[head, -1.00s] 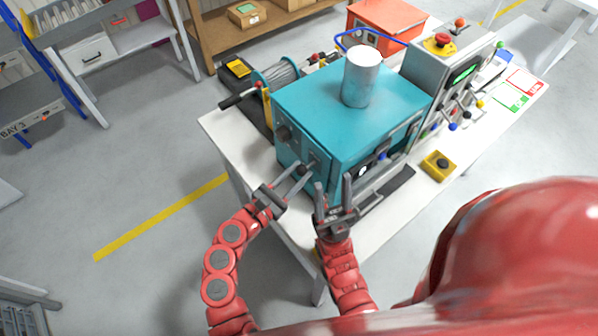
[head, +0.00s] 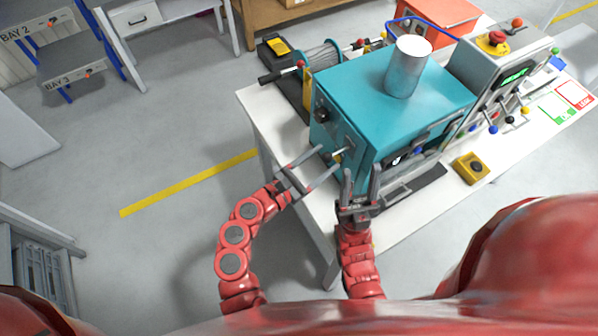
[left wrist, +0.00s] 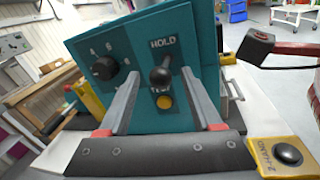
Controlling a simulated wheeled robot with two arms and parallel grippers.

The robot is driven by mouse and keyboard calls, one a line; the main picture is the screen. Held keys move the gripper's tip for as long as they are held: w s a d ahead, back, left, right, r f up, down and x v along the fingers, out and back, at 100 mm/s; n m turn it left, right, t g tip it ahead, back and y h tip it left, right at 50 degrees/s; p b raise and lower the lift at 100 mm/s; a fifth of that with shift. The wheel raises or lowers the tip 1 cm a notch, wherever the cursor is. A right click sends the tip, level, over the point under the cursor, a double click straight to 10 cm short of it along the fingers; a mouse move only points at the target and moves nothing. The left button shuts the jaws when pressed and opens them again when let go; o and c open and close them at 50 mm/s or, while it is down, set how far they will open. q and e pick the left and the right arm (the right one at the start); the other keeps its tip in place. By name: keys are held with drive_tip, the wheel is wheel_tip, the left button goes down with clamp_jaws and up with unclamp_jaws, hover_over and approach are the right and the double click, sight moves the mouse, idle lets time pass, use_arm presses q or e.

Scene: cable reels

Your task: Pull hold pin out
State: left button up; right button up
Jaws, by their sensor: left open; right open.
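The hold pin is a black ball-ended knob (left wrist: 160,76) under the word HOLD on a teal panel in the left wrist view. A yellow button (left wrist: 165,102) marked TEST sits just below it. The panel is the left face of the teal box (head: 375,100) in the head view. My left gripper (head: 331,158) is open at this face. In the left wrist view its fingers (left wrist: 162,74) stand on either side of the knob, with gaps; how deep they reach is hard to tell. My right gripper (head: 361,171) is open and empty, by the box's near corner.
A dark rotary dial (left wrist: 104,68) is on the same panel. A metal cylinder (head: 409,68) stands on the box. A grey control console (head: 490,75) with levers and a yellow button box (head: 471,167) are to the right on the white table (head: 262,112).

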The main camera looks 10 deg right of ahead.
use_arm(q)
drive_tip(key=b+v, duration=0.5)
drive_tip(key=v, duration=1.2)
drive_tip(key=shift+a, duration=0.2)
drive_tip(key=shift+s+f, duration=0.1)
drive_tip(key=shift+s, duration=0.05)
